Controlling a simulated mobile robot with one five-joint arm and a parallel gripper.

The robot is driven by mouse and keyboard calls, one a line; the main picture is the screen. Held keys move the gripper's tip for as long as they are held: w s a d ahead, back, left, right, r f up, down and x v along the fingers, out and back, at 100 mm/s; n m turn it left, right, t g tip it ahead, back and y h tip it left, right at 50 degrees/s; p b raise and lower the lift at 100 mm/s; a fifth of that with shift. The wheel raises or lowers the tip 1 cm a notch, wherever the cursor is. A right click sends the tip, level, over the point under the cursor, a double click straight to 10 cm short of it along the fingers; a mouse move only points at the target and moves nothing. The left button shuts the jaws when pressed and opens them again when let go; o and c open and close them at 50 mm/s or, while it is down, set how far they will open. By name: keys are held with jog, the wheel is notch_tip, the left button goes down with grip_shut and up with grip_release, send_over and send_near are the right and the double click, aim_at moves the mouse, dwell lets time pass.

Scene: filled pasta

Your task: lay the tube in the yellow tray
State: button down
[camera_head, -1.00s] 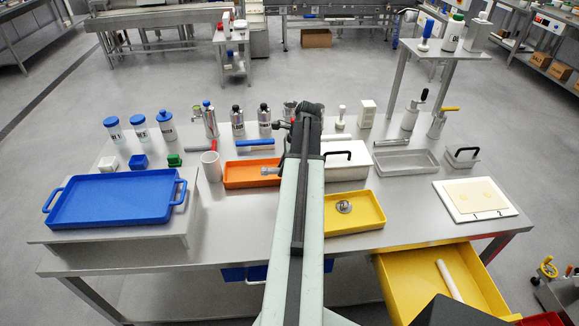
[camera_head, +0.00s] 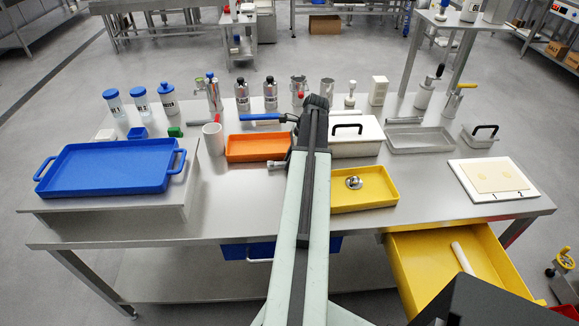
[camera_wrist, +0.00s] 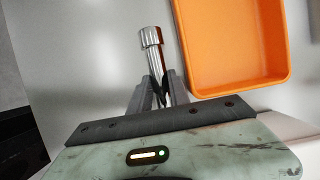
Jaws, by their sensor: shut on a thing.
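My gripper (camera_wrist: 160,92) is shut on a shiny steel tube (camera_wrist: 150,40) with a wider ribbed end cap. The tube sticks out beyond the fingers in the wrist view. In the head view, my arm hides most of the gripper, and a bit of bright metal (camera_head: 277,165) shows left of the arm's far end. The yellow tray (camera_head: 383,199) lies on the table right of my arm. Its left part is hidden by the arm. A small round metal piece (camera_head: 354,182) lies in it.
An orange tray (camera_wrist: 187,60) is beside the tube, apart from it. A white lidded box (camera_head: 355,148) stands behind the yellow tray. A grey tray (camera_head: 420,151) and white board (camera_head: 515,196) are to the right. An open yellow drawer (camera_head: 411,288) holds a white roll (camera_head: 462,258).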

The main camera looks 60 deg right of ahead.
jog(key=c, duration=1.6)
grip_release()
jog(key=shift+f, duration=0.15)
jog(key=shift+c, duration=0.2)
jog(key=shift+o, duration=0.6)
